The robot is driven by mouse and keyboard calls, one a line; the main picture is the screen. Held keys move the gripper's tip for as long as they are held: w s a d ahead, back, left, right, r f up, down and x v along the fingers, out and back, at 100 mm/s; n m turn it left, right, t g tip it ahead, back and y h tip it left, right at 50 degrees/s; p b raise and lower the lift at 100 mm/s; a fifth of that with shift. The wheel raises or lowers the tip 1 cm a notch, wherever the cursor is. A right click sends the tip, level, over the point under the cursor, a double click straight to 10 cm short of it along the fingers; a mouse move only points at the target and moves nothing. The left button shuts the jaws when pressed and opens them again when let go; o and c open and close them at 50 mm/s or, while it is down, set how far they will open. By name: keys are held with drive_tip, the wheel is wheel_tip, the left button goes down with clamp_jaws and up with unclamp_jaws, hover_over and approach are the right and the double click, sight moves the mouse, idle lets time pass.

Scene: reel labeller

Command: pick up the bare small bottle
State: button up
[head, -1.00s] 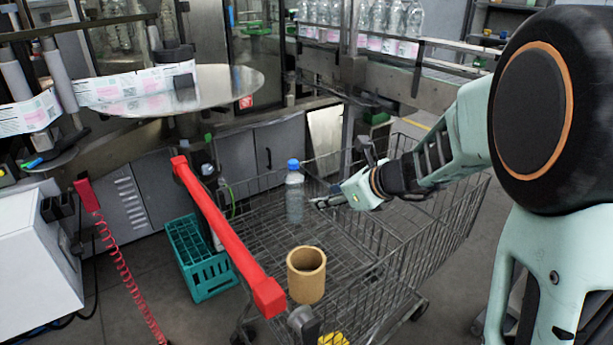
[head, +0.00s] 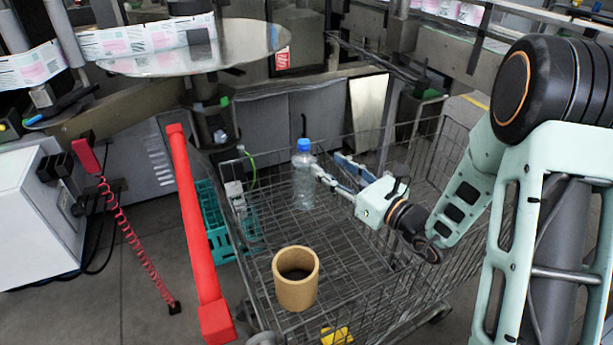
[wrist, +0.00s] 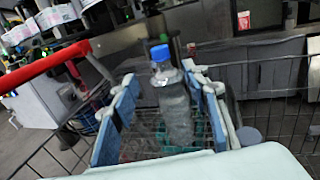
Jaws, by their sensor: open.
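The bare small bottle (head: 303,178) is clear with a blue cap and no label. It stands upright in the wire shopping cart (head: 375,290), near its far side. My gripper (head: 328,170) is open and reaches in from the right, its fingertips close beside the bottle. In the wrist view the bottle (wrist: 174,100) shows between the two blue-padded fingers of my gripper (wrist: 165,105), nearer the right finger. I cannot tell whether either finger touches it.
A tan cardboard core (head: 296,290) stands in the cart in front of the bottle. A yellow item (head: 337,336) lies at the near end. The cart's red handle (head: 195,230) is at left. A teal crate (head: 215,215) sits on the floor behind it.

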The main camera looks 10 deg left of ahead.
sight(308, 147)
drive_tip(key=x, duration=0.5)
drive_tip(key=shift+a, duration=0.15)
drive_tip(key=shift+r+x, duration=0.2)
drive_tip(key=shift+x, duration=1.2)
drive_tip(key=shift+r+x, duration=0.15)
drive_tip(key=shift+x, duration=1.2)
drive_tip(key=shift+w, duration=0.15)
drive_tip(key=shift+c, duration=0.6)
clamp_jaws()
drive_tip(key=shift+r, duration=0.1)
